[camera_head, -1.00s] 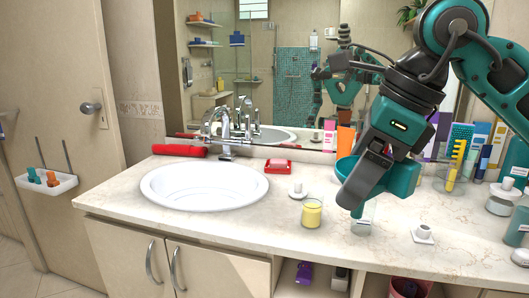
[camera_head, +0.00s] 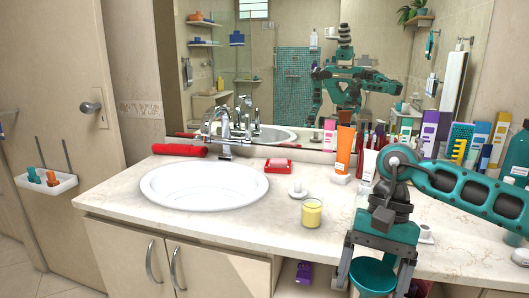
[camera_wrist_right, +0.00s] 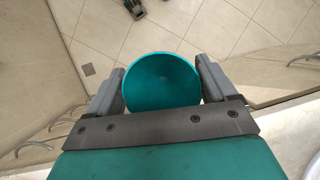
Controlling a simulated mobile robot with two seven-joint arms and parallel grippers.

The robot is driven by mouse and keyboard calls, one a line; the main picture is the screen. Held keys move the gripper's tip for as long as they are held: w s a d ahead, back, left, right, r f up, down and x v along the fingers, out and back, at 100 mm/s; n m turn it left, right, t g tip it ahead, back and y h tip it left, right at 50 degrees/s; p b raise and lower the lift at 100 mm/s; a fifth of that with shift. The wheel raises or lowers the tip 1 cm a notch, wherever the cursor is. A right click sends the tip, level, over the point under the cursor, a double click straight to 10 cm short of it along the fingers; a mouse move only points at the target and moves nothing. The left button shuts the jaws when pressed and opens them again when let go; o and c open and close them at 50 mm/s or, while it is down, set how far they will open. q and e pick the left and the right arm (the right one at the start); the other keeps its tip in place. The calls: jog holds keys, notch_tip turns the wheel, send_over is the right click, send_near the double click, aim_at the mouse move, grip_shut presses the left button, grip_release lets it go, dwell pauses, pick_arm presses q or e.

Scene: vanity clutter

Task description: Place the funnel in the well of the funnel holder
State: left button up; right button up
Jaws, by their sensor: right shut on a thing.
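The funnel (camera_head: 372,277) is teal and round-mouthed. My right gripper (camera_head: 375,264) is shut on it, pointing down in front of the counter's front edge at the lower right of the head view. In the right wrist view the funnel's wide mouth (camera_wrist_right: 162,84) faces the camera between the two grey fingers, with floor tiles beyond. Its lower part is hidden. I cannot tell for sure which thing is the funnel holder; a small white stand (camera_head: 298,191) is on the counter right of the sink, and another white piece (camera_head: 426,235) is partly behind my arm. My left gripper is out of view.
A yellow candle glass (camera_head: 312,213) stands near the counter's front. A red soap dish (camera_head: 279,166) and an orange tube (camera_head: 344,150) are farther back. The sink (camera_head: 204,186) is at the left. Bottles and boxes crowd the right. The counter (camera_head: 270,222) is clear around the candle.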

jog(key=f+n, duration=0.1)
jog(key=s+d+f+n+h, duration=0.1)
jog(key=f+n, duration=0.1)
jog(key=d+f+n, duration=0.1)
jog(key=shift+s+f+g+h, duration=0.3)
jog(key=shift+f, duration=0.1)
